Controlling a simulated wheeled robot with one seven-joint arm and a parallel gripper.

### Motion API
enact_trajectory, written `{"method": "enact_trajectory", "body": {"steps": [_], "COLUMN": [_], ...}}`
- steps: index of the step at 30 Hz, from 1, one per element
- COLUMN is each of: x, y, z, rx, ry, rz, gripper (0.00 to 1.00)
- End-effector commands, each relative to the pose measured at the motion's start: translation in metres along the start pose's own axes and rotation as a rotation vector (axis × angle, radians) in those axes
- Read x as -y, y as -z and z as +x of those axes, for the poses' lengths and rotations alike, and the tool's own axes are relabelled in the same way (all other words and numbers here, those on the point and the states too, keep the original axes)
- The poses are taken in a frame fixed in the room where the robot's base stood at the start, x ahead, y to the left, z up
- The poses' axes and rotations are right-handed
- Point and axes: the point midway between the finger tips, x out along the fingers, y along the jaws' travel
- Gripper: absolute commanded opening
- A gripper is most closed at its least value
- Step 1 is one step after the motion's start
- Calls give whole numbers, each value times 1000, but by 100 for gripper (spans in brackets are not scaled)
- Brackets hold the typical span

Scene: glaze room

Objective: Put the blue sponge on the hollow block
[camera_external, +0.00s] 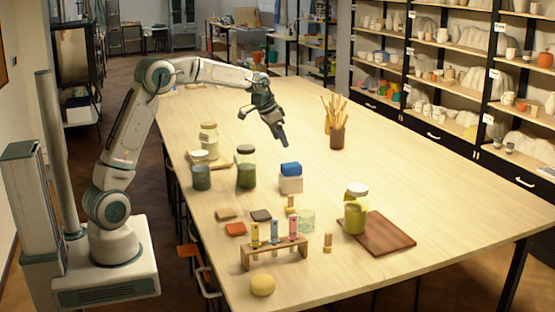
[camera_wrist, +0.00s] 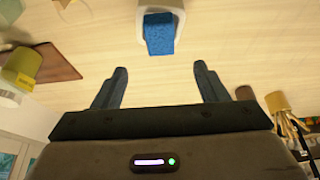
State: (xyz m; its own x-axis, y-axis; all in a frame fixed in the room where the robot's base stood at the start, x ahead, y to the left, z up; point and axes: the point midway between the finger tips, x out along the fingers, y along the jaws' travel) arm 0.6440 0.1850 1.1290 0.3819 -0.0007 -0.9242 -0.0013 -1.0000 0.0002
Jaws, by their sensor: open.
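The blue sponge (camera_external: 291,169) rests on top of the pale hollow block (camera_external: 290,185) near the middle of the table. In the wrist view the blue sponge (camera_wrist: 160,36) shows at the top centre, against the whitish hollow block (camera_wrist: 183,12), whose far part is cut off by the frame edge. My gripper (camera_external: 283,142) is above the table, behind the sponge and apart from it. In the wrist view my gripper (camera_wrist: 160,80) has its two fingers spread wide with nothing between them.
A wooden rack (camera_external: 275,254) with tubes stands in front, and a brush pot (camera_external: 337,137) behind. The table's right side is clear.

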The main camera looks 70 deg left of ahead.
Motion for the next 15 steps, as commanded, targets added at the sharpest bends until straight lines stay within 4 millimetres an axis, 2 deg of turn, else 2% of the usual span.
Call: {"method": "enact_trajectory", "body": {"steps": [4, 8, 15], "x": [-16, -50, -116], "y": [-8, -35, -119], "z": [-13, -40, -91], "rx": [5, 20, 52], "ry": [2, 8, 17], "rz": [5, 15, 17], "gripper": [66, 66, 66]}}
